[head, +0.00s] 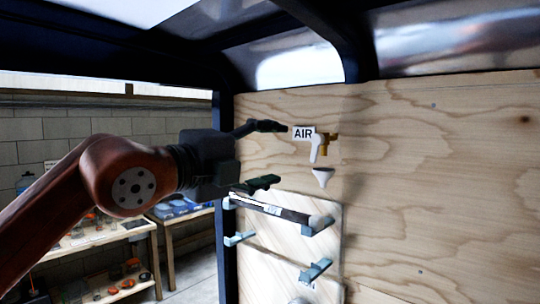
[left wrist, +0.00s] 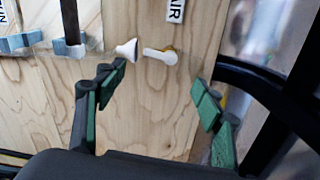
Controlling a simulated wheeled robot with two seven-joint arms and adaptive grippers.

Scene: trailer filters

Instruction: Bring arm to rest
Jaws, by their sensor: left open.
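My left gripper (head: 268,155) reaches in from the left in the head view, with its two dark green-padded fingers spread wide apart and nothing between them. In the left wrist view the same gripper (left wrist: 160,95) is open and empty in front of the plywood panel (left wrist: 155,110). A white valve handle (head: 317,148) on a brass fitting (head: 333,143) is to the right of the fingertips, beside the AIR label (head: 303,133). A white cone-shaped nozzle (head: 323,176) is just below it. My right gripper is not in view.
A dark frame post (head: 226,180) stands left of the panel. Wooden shelves (head: 135,230) with several small items stand behind my arm. The panel's right side is bare.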

